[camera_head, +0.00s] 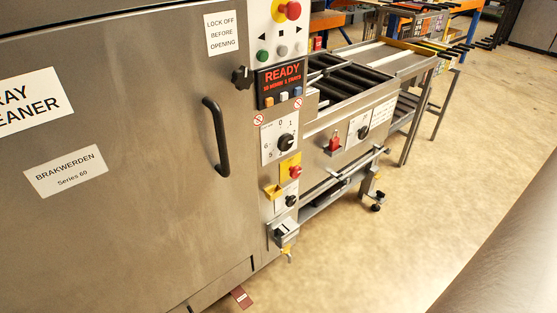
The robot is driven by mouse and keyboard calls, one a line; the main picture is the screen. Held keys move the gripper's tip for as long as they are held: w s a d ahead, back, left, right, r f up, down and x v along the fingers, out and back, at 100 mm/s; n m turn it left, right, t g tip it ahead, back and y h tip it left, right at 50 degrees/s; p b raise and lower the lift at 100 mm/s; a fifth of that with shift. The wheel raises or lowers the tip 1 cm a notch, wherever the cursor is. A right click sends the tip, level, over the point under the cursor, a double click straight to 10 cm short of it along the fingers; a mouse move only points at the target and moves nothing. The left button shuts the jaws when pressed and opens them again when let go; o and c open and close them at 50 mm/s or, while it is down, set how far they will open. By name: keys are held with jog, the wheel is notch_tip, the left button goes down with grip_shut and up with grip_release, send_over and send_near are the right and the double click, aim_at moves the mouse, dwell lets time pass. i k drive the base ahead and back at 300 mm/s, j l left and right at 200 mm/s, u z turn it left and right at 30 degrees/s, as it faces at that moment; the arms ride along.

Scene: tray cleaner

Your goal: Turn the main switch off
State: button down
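The tray cleaner (140,190) is a large brushed-steel machine that fills the left and middle. Its control column holds several controls, and no label that I can read marks a main switch. A black rotary knob (286,142) sits on a white plate with numbers including 0, 1, 5 and 6. A smaller black rotary knob (291,200) is lower down. The display (281,84) reads READY. My gripper is not in view.
A black door handle (217,136) and a black latch knob (241,77) are left of the controls. A red mushroom button (293,10) on yellow is at the top; another red button (295,171) is lower. A roller conveyor (345,82) extends behind. The floor at right is open.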

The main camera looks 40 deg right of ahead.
aim_at(295, 172)
jog(key=z, duration=0.5)
jog(key=i+l+z, duration=0.1)
jog(key=z, duration=0.9)
jog(key=i+z, duration=0.1)
jog(key=i, duration=0.2)
